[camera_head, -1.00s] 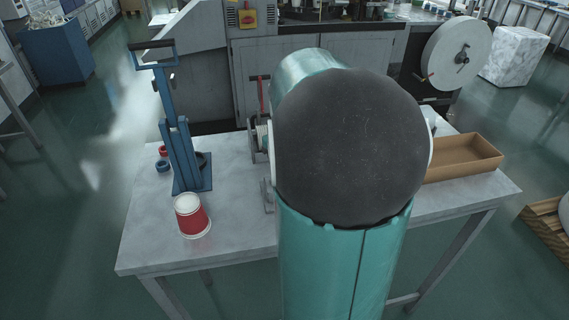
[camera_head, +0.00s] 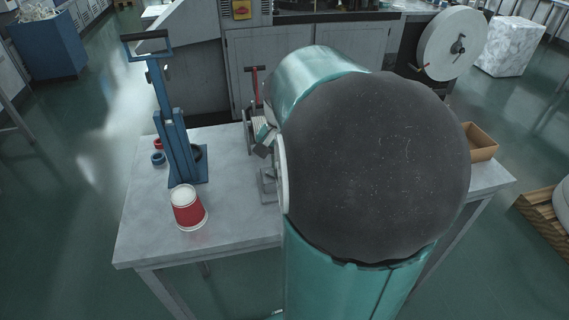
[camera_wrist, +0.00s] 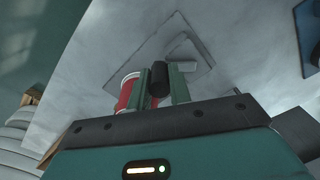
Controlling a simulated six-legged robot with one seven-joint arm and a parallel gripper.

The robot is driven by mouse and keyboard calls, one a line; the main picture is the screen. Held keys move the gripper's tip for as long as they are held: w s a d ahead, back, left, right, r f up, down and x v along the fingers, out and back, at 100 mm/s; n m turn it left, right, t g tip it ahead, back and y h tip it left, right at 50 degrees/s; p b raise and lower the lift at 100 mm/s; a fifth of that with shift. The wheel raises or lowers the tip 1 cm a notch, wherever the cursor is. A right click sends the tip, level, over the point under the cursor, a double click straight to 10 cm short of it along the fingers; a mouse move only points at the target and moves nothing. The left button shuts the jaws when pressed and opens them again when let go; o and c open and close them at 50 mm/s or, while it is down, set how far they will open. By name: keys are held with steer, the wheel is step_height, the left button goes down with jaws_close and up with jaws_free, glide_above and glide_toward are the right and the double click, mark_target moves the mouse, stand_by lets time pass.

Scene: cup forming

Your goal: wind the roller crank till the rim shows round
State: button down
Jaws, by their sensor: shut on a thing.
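My gripper (camera_wrist: 161,92) shows in the wrist view with its two fingers shut on a short black cylinder, which looks like the crank's grip (camera_wrist: 160,76). A red-and-white cup-like thing (camera_wrist: 126,92) shows partly behind the left finger; I cannot tell how it is held or whether its rim is round. A flat grey plate (camera_wrist: 198,66) lies beyond the fingers. In the head view, my arm hides most of the work spot, and a grey plate (camera_head: 267,187) shows at its left edge. A red paper cup with a white top (camera_head: 187,207) stands upright on the table.
The grey table (camera_head: 145,235) is clear at its front left. A blue hand press (camera_head: 178,135) stands at the back left, with small red and blue rings (camera_head: 158,157) beside it. A red-handled fixture (camera_head: 254,90) stands behind. A cardboard box (camera_head: 481,145) sits at right, partly hidden.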

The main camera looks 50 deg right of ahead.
steer(key=m, duration=0.2)
steer(key=a+m, duration=0.2)
steer(key=m, duration=0.1)
steer(key=shift+r+m, duration=0.1)
steer(key=shift+m, duration=0.2)
steer(key=shift+w+a+m, duration=0.15)
steer(key=shift+a+m, duration=0.15)
steer(key=shift+m, duration=0.75)
steer(key=shift+w+a+m, duration=0.1)
steer(key=shift+a+m, duration=0.2)
steer(key=shift+m, duration=0.75)
steer(key=c, duration=1.3)
jaws_free()
step_height(320, 180, up, 14)
steer(key=shift+a, duration=0.1)
